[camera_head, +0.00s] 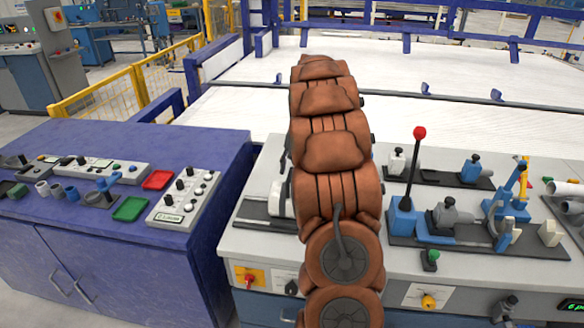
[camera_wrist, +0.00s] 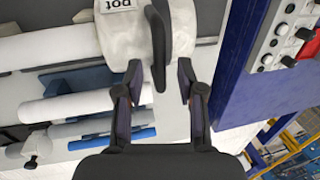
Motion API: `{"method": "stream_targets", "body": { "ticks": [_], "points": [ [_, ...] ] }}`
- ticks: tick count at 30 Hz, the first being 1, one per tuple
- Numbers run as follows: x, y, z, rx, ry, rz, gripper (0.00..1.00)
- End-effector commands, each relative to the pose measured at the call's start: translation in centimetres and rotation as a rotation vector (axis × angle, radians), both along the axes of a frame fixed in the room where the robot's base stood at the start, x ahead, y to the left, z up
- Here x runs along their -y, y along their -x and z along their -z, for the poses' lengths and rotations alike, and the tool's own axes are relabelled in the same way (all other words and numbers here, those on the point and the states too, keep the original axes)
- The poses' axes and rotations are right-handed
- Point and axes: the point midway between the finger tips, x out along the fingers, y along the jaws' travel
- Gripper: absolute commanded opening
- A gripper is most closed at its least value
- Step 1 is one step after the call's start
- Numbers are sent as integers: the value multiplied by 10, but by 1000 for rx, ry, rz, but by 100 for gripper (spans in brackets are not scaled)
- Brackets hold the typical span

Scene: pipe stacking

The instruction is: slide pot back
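A white rounded body with a label reading "pot" (camera_wrist: 113,35) shows at the top of the wrist view, cut off by the frame edge. A dark curved handle (camera_wrist: 158,40) stands at its right side. My gripper (camera_wrist: 159,78) is open, with one finger on each side of the handle's lower end. I see gaps on both sides; whether either finger touches it I cannot tell. In the head view a white part (camera_head: 284,192), likely the pot, is mostly hidden behind my brown arm, and my gripper is hidden too.
White pipes (camera_wrist: 85,106) lie on blue supports beside the pot. A purple cabinet (camera_head: 100,235) with control boxes stands left, across a narrow gap.

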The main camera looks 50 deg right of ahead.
Motion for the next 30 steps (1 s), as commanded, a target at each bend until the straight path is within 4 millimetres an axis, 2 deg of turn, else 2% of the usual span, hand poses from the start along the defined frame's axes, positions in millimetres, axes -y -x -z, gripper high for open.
{"method": "stream_targets", "body": {
  "ticks": [2, 13, 30],
  "points": [
    [0, 0, 0, 0, 0, 0, 37],
    [0, 0, 0, 0, 0, 0, 0],
    [1, 0, 0, 1, 0, 3, 0]
  ]
}}
